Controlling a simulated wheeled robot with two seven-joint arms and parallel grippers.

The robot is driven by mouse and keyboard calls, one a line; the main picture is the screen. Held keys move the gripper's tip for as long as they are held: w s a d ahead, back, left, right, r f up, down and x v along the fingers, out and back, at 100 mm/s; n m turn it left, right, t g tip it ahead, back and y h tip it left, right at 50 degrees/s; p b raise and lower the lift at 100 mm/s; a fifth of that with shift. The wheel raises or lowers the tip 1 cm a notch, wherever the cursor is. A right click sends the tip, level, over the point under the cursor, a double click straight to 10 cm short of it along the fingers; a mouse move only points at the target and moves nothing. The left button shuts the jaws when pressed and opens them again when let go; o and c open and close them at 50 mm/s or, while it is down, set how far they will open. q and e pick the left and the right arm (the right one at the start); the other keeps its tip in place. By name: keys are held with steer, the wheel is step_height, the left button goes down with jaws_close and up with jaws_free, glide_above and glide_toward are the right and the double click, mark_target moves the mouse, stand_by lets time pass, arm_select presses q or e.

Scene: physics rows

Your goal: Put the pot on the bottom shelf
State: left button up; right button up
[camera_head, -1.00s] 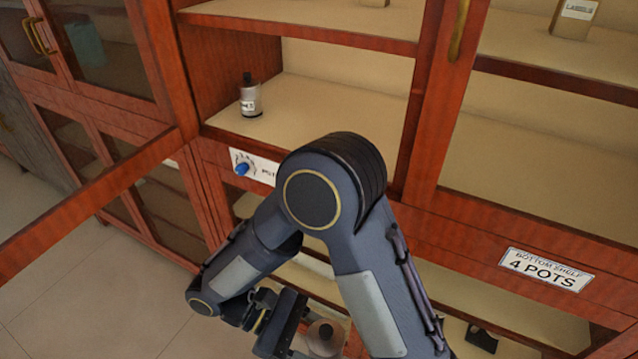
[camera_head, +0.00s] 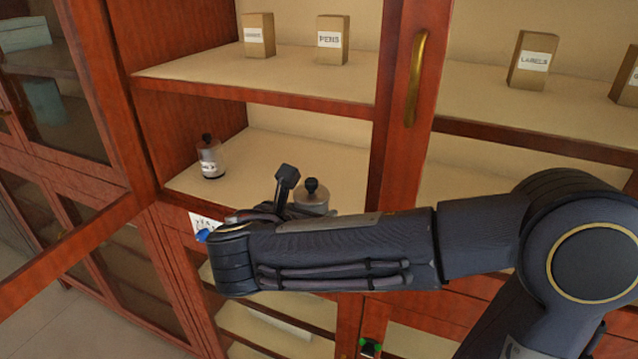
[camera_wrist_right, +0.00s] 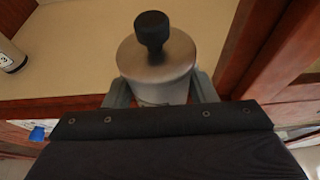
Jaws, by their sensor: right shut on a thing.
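My right gripper (camera_head: 290,198) is shut on a pot (camera_head: 312,192), a grey round body with a black knob on its lid. It holds the pot upright in front of the open cabinet's middle shelf (camera_head: 270,150). In the right wrist view the pot (camera_wrist_right: 157,55) sits between the two fingers; its lower part is hidden. A second, labelled pot (camera_head: 210,158) with a black knob stands on the left of that shelf. Lower shelves (camera_head: 275,325) show below, partly hidden by my right forearm. My left gripper is not in view.
An open cabinet door (camera_head: 75,245) juts out at the left. Upright posts with a brass handle (camera_head: 417,78) stand right of the bay. Boxes, one marked PENS (camera_head: 333,40), stand on the shelf above. A small black and green item (camera_head: 370,347) shows at the bottom.

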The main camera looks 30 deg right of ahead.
steer(key=w+d, duration=0.3)
steer(key=w+d+p, duration=0.1)
steer(key=w+d, duration=0.1)
steer(key=d, duration=0.2)
steer(key=w+d, duration=0.3)
steer(key=shift+w+d+p, duration=0.15)
steer(key=shift+w+p, duration=0.15)
steer(key=shift+w, duration=0.05)
steer(key=shift+w+d, duration=0.35)
steer(key=shift+d, duration=0.05)
step_height(320, 180, down, 3)
steer(key=shift+r, duration=0.1)
steer(key=shift+a+f, duration=0.1)
steer(key=shift+f, duration=0.3)
steer(key=shift+f, duration=0.1)
steer(key=o, duration=1.2)
